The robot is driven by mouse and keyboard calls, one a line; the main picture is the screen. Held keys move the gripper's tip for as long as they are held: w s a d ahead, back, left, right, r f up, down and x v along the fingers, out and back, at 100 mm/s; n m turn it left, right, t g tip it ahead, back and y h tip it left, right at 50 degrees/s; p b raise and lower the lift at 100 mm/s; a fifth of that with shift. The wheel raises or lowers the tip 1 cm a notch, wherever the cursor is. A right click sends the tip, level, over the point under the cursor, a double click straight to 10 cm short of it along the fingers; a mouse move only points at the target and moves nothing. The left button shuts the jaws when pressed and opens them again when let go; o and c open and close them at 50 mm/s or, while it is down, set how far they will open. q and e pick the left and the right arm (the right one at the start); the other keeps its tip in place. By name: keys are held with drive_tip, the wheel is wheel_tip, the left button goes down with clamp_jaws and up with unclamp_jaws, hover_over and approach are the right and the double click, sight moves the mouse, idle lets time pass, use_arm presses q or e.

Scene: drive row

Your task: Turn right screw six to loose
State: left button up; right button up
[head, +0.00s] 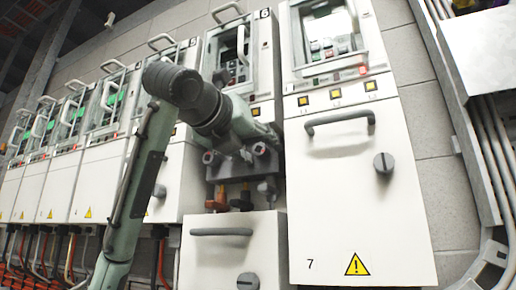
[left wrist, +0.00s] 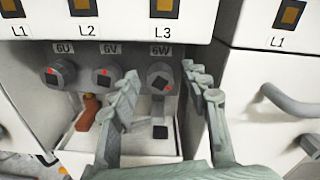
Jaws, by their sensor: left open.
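The right screw of unit six (left wrist: 162,78), under the label 6W, is a grey round head with a dark square centre. Its red mark points to the lower right. My left gripper (left wrist: 160,75) is open, with one finger on each side of this screw. I cannot tell whether the fingers touch it. Beside it are the 6U screw (left wrist: 53,76) and the middle 6V screw (left wrist: 105,77), both with red marks near the top. In the head view my left wrist hides much of the screw row. My right gripper is not in view.
Below the screws are an orange-red part (left wrist: 88,112) and a dark part (head: 243,202). The white lower cover (head: 262,257) of unit six sits low. Unit seven's door (head: 340,200), with a protruding handle (head: 340,120), stands close on the right.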

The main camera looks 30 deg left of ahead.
use_arm(q)
drive_tip(key=c, duration=1)
